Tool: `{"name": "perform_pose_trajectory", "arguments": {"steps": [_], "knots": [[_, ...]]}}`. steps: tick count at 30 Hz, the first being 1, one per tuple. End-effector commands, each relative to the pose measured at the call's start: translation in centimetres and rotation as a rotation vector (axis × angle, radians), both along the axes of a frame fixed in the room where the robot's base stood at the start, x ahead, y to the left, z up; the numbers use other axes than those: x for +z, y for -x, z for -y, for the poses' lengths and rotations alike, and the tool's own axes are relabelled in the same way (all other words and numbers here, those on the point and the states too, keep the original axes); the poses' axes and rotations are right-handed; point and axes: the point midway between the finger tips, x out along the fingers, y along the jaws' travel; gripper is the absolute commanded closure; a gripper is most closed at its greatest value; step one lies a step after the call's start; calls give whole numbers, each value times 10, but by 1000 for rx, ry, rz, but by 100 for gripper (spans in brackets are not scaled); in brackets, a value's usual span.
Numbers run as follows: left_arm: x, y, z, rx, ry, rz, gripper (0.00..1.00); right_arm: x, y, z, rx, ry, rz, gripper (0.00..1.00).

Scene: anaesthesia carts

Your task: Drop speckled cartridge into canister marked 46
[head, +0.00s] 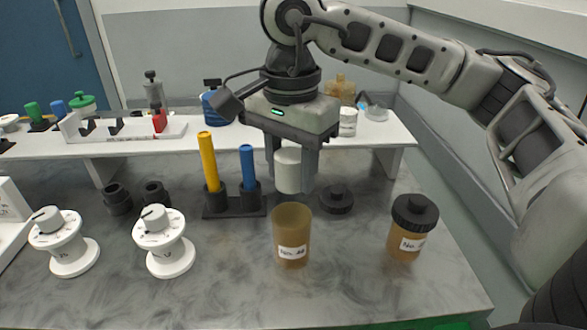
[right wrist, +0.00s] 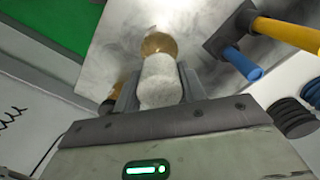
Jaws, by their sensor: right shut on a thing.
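My right gripper (head: 290,187) is shut on the speckled cartridge (head: 287,168), a pale, upright cylinder. The cartridge also shows between the fingers in the right wrist view (right wrist: 160,82). An open amber canister (head: 291,238) stands on the grey table just below the gripper. Its label starts with "No. 4"; the last digit is too small to read surely. In the right wrist view the canister's amber rim (right wrist: 159,42) shows just beyond the cartridge. The cartridge appears above the canister, apart from it. My left gripper is not in view.
A second amber canister (head: 408,232) with a black lid stands to the right. A loose black lid (head: 336,199) lies behind the open canister. A black rack (head: 233,207) holds yellow and blue tubes close left. White dial spools (head: 165,250) stand further left; a white shelf (head: 190,147) runs behind.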

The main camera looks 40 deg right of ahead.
Motion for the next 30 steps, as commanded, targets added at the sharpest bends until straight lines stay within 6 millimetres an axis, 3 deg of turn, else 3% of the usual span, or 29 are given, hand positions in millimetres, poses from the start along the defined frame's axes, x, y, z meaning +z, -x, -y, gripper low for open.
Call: {"name": "perform_pose_trajectory", "arguments": {"steps": [16,30], "knots": [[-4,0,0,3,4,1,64,-1,1,1,-19,1,0,84],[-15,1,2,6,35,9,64,-26,1,1,-19,1,1,84]]}}
